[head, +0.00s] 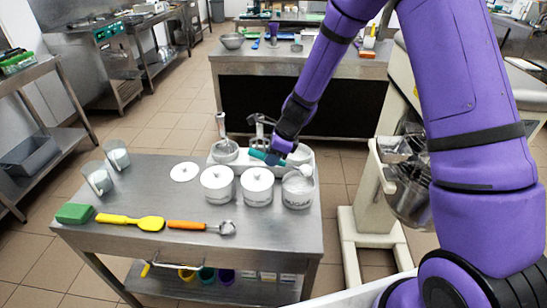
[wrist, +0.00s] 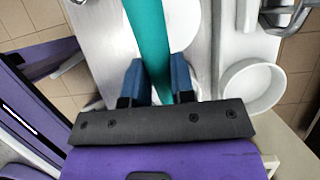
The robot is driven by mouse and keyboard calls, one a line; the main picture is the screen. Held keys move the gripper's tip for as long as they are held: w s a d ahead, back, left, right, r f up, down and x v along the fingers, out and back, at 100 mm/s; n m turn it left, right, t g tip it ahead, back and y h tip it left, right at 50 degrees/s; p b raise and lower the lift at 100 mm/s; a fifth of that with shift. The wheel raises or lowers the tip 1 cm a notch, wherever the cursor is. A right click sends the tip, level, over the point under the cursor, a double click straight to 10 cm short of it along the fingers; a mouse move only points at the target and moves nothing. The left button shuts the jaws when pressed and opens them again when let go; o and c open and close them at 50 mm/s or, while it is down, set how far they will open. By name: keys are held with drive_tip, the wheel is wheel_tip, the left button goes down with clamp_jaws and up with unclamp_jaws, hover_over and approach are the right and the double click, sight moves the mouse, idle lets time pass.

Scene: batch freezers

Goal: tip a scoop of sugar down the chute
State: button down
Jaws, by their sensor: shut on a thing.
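My gripper (head: 279,154) is over the back right of the steel table, shut on the teal handle of a scoop (head: 257,155). In the wrist view the blue fingers (wrist: 157,85) close on both sides of the teal handle (wrist: 148,40). The scoop's pale bowl end (head: 305,171) is just above the open sugar jar (head: 297,194); whether it holds sugar is too small to tell. A white unit (head: 221,158) with metal fittings stands behind the jars. A white round opening (wrist: 252,87) shows at right in the wrist view; I cannot tell whether it is the chute.
Two lidded jars (head: 217,185) (head: 257,187) stand left of the sugar jar. The front right tabletop is clear.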

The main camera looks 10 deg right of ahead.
drive_tip(key=shift+w+a+r+g+h, duration=0.15)
drive_tip(key=shift+a+g+h, duration=0.1)
drive_tip(key=shift+a+h, duration=0.25)
drive_tip(key=shift+w+a+g+h, duration=0.1)
drive_tip(key=shift+a+g+h, duration=0.15)
drive_tip(key=shift+h, duration=0.45)
idle(0.3)
drive_tip(key=shift+r, duration=0.1)
